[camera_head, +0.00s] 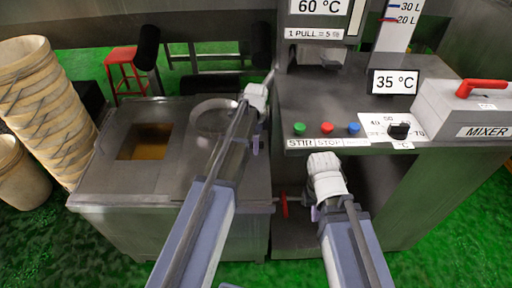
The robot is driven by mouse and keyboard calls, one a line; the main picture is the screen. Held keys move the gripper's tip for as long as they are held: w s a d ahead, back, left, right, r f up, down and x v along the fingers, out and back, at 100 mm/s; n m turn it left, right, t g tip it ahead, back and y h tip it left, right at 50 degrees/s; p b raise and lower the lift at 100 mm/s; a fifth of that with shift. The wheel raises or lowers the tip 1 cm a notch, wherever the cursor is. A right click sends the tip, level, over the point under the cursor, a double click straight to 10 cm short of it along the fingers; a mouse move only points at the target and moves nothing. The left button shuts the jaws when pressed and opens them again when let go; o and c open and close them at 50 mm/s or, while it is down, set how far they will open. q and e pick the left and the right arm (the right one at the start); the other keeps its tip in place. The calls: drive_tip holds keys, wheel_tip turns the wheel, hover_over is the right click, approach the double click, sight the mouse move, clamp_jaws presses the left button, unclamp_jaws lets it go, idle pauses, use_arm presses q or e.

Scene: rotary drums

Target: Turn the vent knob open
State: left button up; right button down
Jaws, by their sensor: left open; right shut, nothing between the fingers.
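No knob marked as a vent can be read in the head view. A small red handle (284,205) is on the front of the machine, low down between my two arms. A black knob (398,131) sits on a white temperature dial at the right of the panel. My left gripper (262,86) is open, near the right edge of the metal top and left of the column. My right gripper (323,160) is shut and empty, just in front of the panel edge under the button labels. It is right of the red handle and apart from it. The fingertips are small and partly hidden.
Green, red and blue buttons (327,128) line the panel. A grey mixer box (465,108) with a red lever stands at right. The metal top (100,180) has a square opening and a round ring (214,117). Stacked baskets (45,100) stand left; a red stool (122,58) is behind.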

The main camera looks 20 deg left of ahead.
use_arm(q)
drive_tip(key=shift+c, duration=0.3)
clamp_jaws()
idle(0.3)
